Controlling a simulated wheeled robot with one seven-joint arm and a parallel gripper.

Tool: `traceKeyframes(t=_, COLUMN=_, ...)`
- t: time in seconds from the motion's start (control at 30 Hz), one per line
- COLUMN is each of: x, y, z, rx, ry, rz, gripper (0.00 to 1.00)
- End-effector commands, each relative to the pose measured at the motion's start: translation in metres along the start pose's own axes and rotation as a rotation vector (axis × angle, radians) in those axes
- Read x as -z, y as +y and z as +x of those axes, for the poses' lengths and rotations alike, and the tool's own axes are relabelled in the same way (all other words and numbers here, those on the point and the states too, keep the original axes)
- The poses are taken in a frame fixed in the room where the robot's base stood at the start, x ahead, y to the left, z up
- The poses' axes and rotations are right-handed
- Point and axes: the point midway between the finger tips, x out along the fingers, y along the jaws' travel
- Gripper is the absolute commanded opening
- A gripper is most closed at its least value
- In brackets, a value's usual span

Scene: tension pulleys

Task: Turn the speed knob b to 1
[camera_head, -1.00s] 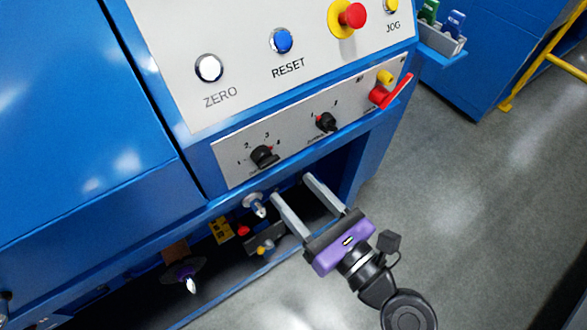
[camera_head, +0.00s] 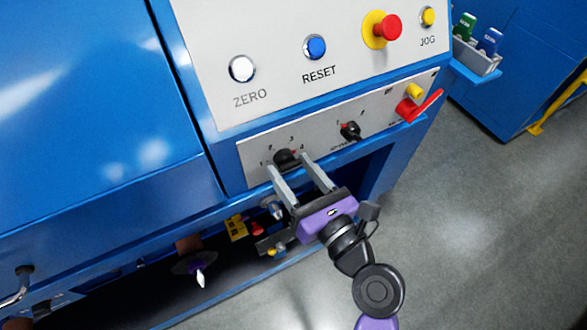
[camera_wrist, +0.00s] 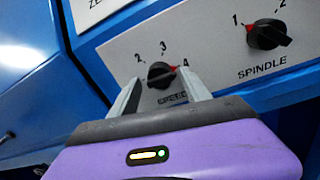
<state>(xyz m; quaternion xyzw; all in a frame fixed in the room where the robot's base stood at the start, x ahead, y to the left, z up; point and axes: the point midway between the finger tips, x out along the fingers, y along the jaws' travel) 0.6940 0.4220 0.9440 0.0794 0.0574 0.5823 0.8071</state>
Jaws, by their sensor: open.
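A black rotary knob (camera_head: 284,157) with a scale from 1 to 4 is on the grey lower panel. In the wrist view the knob (camera_wrist: 160,76) has its red mark at the 4 on the right.
A second black knob (camera_wrist: 268,34), marked SPINDLE with 1 and 2, sits to the right, its red mark at 1. A red lever (camera_head: 419,106) sticks out farther right. ZERO (camera_head: 242,69), RESET (camera_head: 315,47) and a red mushroom button (camera_head: 387,27) are above. Open floor lies right.

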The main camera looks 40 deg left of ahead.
Motion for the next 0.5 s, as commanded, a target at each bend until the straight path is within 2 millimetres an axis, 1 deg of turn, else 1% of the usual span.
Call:
traceKeyframes(t=0.07, x=0.0, y=0.0, z=-0.0002, rx=0.0, ry=0.0, rz=0.0, gripper=0.56)
traceKeyframes(t=0.1, x=0.0, y=-0.0001, z=-0.0002, rx=0.0, ry=0.0, rz=0.0, gripper=0.52)
traceKeyframes(t=0.17, x=-0.0001, y=-0.0001, z=-0.0003, rx=0.0, ry=0.0, rz=0.0, gripper=0.4)
traceKeyframes(t=0.3, x=0.0001, y=0.0005, z=-0.0003, rx=-0.001, ry=0.0, rz=0.0, gripper=0.12)
traceKeyframes(t=0.37, x=0.0003, y=0.001, z=-0.0002, rx=-0.002, ry=0.001, rz=0.0, gripper=0.02)
traceKeyframes(t=0.5, x=0.0004, y=0.0021, z=0.0, rx=-0.005, ry=0.002, rz=-0.004, gripper=0.02)
